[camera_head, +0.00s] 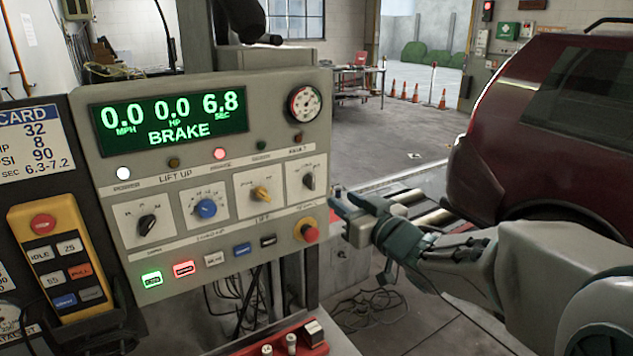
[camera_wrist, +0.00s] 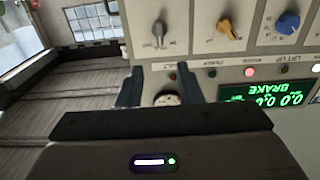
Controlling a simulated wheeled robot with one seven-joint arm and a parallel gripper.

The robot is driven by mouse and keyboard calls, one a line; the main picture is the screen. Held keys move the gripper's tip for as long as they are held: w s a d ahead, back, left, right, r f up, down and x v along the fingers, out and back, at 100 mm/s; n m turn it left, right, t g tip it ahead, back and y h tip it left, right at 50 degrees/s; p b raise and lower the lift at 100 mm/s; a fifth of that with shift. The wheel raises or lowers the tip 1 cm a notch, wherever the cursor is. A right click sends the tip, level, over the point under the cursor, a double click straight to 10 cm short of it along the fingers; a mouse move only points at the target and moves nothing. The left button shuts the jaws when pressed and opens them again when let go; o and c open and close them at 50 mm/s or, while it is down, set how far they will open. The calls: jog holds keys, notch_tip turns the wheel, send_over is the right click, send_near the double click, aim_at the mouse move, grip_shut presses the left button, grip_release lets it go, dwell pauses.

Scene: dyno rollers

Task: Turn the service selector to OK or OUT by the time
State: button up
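The grey console (camera_head: 226,225) carries a row of knobs: black (camera_head: 147,224), blue (camera_head: 206,208), yellow (camera_head: 262,193) and grey (camera_head: 309,181). Their small labels are too blurred to tell which is the service selector. The display (camera_head: 170,117) reads 0.0 MPH, 0.0 HP, 6.8 SEC and BRAKE. My gripper (camera_head: 348,206) is right of the console, apart from the knobs. In the wrist view, my gripper (camera_wrist: 158,88) has its fingers spread and nothing between them touches; the grey knob (camera_wrist: 159,32) is beyond, with the yellow (camera_wrist: 229,30) and blue (camera_wrist: 288,22) knobs to its right.
A round gauge (camera_head: 305,103) and a red stop button (camera_head: 307,232) sit at the console's right side. A card (camera_head: 37,143) at left lists 32, 8, 90 and SEC 6.3-7.2. A yellow pendant (camera_head: 58,255) hangs below it. A dark red car (camera_head: 553,120) stands behind my arm.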

aim_at(314, 179)
jog(key=p+x, duration=0.1)
jog(key=x, duration=1.1)
jog(key=shift+a+p, duration=0.1)
jog(key=shift+p, duration=0.25)
jog(key=c, duration=0.7)
